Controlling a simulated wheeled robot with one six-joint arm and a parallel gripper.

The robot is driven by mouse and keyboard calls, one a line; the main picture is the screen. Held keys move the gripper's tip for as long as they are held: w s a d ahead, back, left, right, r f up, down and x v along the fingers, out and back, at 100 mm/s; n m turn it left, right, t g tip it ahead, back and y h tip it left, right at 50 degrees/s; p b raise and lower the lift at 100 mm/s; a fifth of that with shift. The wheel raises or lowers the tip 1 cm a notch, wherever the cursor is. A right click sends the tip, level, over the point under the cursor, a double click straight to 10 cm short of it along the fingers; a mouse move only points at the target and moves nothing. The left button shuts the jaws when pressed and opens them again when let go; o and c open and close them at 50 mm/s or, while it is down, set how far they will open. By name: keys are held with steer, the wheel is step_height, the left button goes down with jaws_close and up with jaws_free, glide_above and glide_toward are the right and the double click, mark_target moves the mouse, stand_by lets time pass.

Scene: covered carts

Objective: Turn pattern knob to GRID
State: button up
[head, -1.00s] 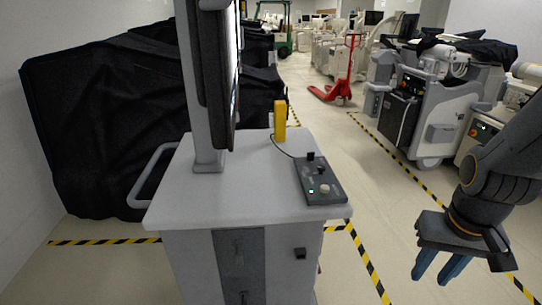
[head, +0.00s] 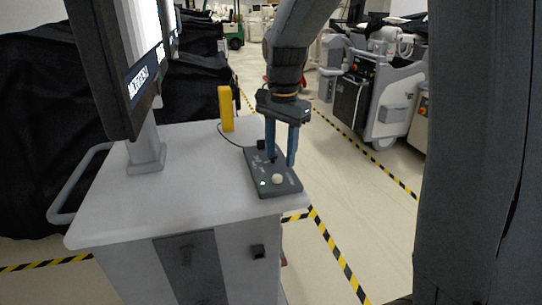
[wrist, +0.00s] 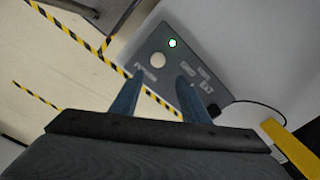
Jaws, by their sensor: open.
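The control box (head: 256,178) is a dark grey panel on the cart top near its right edge. It bears a white round knob (head: 277,178) and a lit green light (head: 263,183). The wrist view shows small white labels on the panel (wrist: 222,92), too blurred to read surely. The pattern knob seems to be the small dark knob by one fingertip, mostly hidden by that finger; its pointer cannot be read. My gripper (head: 281,160) points down over the box with blue fingers apart and nothing held. In the wrist view the white knob (wrist: 158,60) lies just beyond the gap between the fingertips (wrist: 160,76).
The cart top (head: 190,185) carries a monitor (head: 115,60) at left and a yellow upright block (head: 226,108) behind the box, with a thin black cable. Black-covered equipment stands at left. The floor right of the cart is clear, with striped tape.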

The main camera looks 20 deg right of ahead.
steer(key=w+r+m, duration=0.1)
steer(key=w+m, duration=0.1)
steer(key=w+r+m+b, duration=0.1)
steer(key=w+m, duration=0.1)
steer(key=w, duration=0.1)
steer(key=w+r+m+b, duration=0.1)
steer(key=w+r+m, duration=0.1)
steer(key=w, duration=0.1)
steer(key=shift+m+g, duration=0.3)
steer(key=shift+m, duration=0.1)
steer(key=shift+f+p, duration=0.5)
steer(key=shift+f, duration=3.3)
steer(key=c, duration=1.1)
steer(key=shift+o, duration=0.2)
steer(key=n+p, duration=0.2)
steer(key=n, duration=0.2)
steer(key=shift+r+p, duration=0.15)
steer(key=shift+p, duration=0.2)
steer(key=shift+n+p, duration=0.85)
steer(key=shift+n, duration=1.55)
